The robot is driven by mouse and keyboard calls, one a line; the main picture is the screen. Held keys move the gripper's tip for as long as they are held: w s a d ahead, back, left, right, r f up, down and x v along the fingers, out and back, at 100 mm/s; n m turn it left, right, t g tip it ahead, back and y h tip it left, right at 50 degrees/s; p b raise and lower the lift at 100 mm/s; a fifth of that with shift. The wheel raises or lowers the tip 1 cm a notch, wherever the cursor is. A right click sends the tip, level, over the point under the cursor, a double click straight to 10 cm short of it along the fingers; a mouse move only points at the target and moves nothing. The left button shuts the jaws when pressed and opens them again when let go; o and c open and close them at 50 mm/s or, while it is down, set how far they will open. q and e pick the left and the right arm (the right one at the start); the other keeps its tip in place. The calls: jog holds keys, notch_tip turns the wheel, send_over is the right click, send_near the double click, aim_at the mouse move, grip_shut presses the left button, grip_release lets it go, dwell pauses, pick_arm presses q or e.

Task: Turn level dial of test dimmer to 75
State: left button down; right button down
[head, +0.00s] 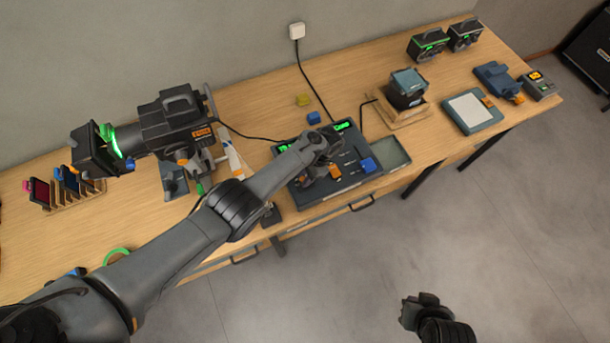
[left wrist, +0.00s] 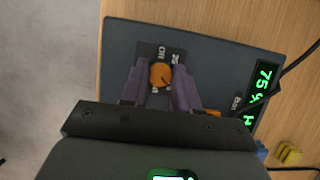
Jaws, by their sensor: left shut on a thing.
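The test dimmer (head: 318,196) is a dark blue-grey console on the wooden table, with green lit displays along its back edge. In the left wrist view its panel (left wrist: 125,50) fills the middle, and its green display (left wrist: 262,78) reads 75 with a percent sign. The orange level dial (left wrist: 160,75) sits between the two purple fingers of my left gripper (left wrist: 161,82), which is shut on it. In the head view my left gripper (head: 325,165) is over the console and partly hides the dial area. My right gripper (head: 420,302) is low, off the table, and small.
A stage light (head: 170,120) stands left of the dimmer. A dark box on a wooden stand (head: 405,110) and a tablet-like device (head: 472,111) are to the right. Small yellow (head: 303,100) and blue (head: 314,118) blocks lie behind the dimmer. Cables run nearby.

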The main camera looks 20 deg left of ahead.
pick_arm(q)
jog(key=c, duration=0.9)
grip_release()
jog(key=shift+o, duration=0.2)
jog(key=p+v, duration=0.1)
jog(key=v, duration=1)
jog(key=shift+s+f, duration=0.1)
jog(key=shift+s, duration=0.05)
